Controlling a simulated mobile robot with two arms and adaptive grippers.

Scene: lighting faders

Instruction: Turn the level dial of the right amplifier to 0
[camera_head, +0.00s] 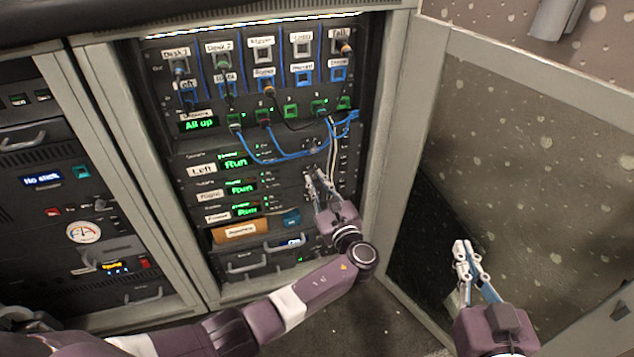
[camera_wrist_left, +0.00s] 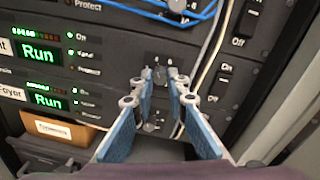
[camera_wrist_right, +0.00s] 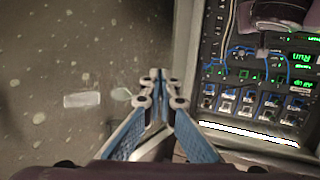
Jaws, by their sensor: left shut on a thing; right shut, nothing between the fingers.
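The right amplifier (camera_head: 210,194) is the middle of three stacked units in the rack, with a green "Run" display (camera_wrist_left: 40,53) that also shows in the left wrist view. My left gripper (camera_head: 316,178) is at the right part of its front panel. In the left wrist view its fingertips (camera_wrist_left: 159,73) are closed together on the level dial, at the height of the right amplifier's row. The dial is mostly hidden between the fingers, and its setting cannot be read. My right gripper (camera_head: 463,250) is shut and empty, away from the rack in front of the open door.
The left amplifier (camera_head: 202,170) is above and the foyer amplifier (camera_head: 217,217) below. Blue cables (camera_head: 275,156) and white cables (camera_wrist_left: 214,45) hang close to the left gripper. The open rack door (camera_head: 500,130) stands at the right. An orange-brown labelled box (camera_head: 240,231) sits below the amplifiers.

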